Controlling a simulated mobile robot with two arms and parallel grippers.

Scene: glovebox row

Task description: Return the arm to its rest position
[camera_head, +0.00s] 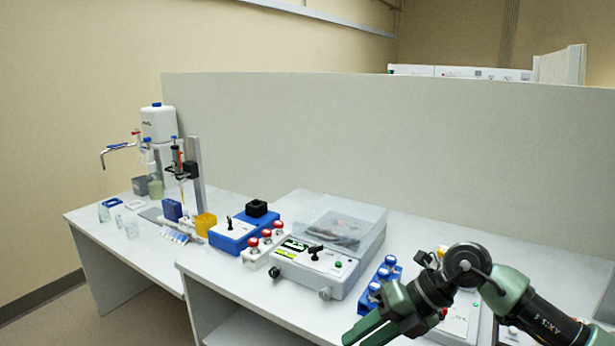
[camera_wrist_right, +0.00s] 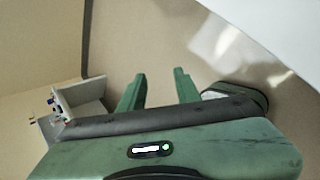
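My right arm (camera_head: 521,303) comes in from the lower right in the head view, bent at a joint above the bench's front right part. Its green right gripper (camera_head: 364,332) points left and down at the bottom edge of that view, in front of the bench. In the right wrist view the right gripper (camera_wrist_right: 157,84) has its two fingers apart with nothing between them. My left gripper is in neither view.
Close behind the right arm stand a blue rack (camera_head: 383,277) with blue-capped bottles and a partly hidden white device (camera_head: 462,318). A clear-lidded instrument (camera_head: 318,262) lies left of them. A grey partition (camera_head: 400,150) backs the white bench.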

